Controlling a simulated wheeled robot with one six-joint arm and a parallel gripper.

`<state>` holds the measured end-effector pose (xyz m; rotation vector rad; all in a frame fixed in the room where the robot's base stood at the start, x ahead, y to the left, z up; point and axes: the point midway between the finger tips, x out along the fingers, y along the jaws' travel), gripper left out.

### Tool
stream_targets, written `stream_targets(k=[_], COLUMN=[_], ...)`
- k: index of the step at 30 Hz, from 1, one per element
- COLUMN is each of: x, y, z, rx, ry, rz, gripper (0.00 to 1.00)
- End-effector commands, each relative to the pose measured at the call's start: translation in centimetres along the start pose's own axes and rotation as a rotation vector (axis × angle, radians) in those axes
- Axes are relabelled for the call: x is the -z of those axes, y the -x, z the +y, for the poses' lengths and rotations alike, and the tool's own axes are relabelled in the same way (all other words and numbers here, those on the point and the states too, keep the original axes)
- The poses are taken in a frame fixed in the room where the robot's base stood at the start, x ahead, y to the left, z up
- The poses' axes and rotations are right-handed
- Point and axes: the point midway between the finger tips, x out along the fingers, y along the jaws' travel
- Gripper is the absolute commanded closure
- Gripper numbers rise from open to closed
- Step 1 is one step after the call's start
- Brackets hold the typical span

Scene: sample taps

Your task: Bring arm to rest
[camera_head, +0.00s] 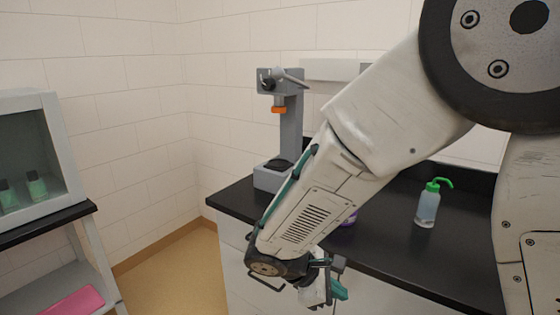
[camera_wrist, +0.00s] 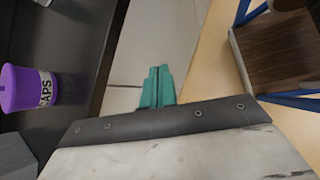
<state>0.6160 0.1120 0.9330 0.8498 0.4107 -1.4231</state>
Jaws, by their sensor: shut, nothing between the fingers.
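My arm reaches down and to the left across the head view, over the front of the black bench (camera_head: 400,250). My gripper (camera_head: 340,288) is at its lower end, in front of the bench's pale cabinet front. In the wrist view the teal fingers of my gripper (camera_wrist: 157,80) are together and hold nothing. The arm hides part of the bench top.
A tap stand (camera_head: 289,130) with an orange collar and a wash bottle (camera_head: 428,205) with a green top are on the bench. A purple container (camera_wrist: 28,88) stands there too. A cabinet (camera_head: 62,140) with green-lit vials is at left. Floor (camera_head: 180,270) between is clear.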

Motion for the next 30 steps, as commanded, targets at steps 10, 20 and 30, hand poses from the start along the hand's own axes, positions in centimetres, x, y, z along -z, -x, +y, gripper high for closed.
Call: stream_targets(k=[10,20,30], x=[-13.2,-20.4,-25.2], y=[1.7,4.0,4.9], z=[-6.0,-11.7,-13.5], rx=[0.413,0.68,0.674], ry=[-0.602,-1.064,-1.339], rz=[0.147,0.341,0.487], gripper=[1.0,1.0,1.0])
